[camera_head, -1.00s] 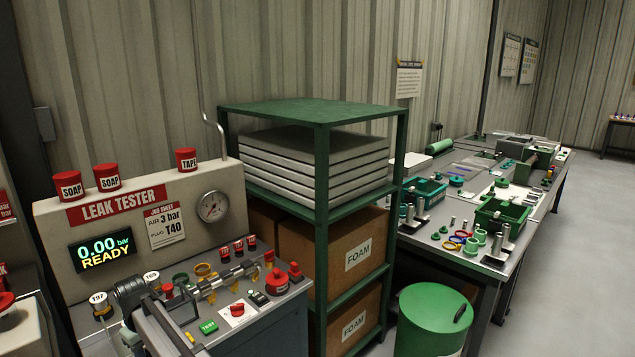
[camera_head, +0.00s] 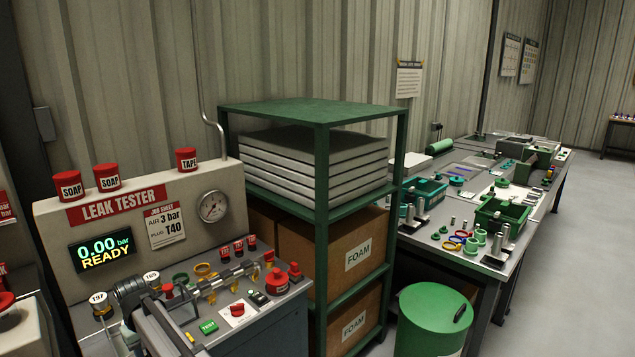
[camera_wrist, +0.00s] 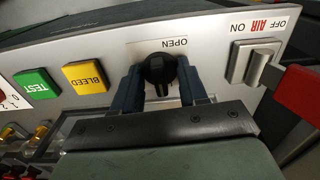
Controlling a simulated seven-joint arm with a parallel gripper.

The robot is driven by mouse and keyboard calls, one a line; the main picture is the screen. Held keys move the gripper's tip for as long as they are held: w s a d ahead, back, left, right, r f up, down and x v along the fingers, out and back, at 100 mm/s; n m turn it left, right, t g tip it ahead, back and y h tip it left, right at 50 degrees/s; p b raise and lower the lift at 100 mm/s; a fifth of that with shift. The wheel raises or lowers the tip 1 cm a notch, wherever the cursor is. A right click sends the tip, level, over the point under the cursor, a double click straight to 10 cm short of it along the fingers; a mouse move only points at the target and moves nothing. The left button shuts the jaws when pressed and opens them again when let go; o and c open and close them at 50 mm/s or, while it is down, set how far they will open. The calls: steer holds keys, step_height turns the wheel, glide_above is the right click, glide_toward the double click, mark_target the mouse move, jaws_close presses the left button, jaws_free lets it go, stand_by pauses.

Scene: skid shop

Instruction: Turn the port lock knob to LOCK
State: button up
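The port lock knob (camera_wrist: 160,70) is black and round with a raised grip, and sits on a light grey panel. The word OPEN shows beside it, upside down in the wrist view; no LOCK mark can be seen there. My gripper (camera_wrist: 162,88) has its two blue-grey fingers on either side of the knob, with the knob between them. The fingers are apart, close to the knob's edges; whether they press on it cannot be told. In the head view the leak tester (camera_head: 118,205) reads 0.00 bar READY; I cannot make out the knob there.
The AIR switch (camera_wrist: 252,62) is right of the knob in the wrist view, with a red part (camera_wrist: 298,95) near it. Yellow BLEED (camera_wrist: 86,77) and green TEST (camera_wrist: 36,83) buttons are at left. A green shelf rack (camera_head: 322,160) stands beside the tester.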

steer(key=shift+r, duration=3.75)
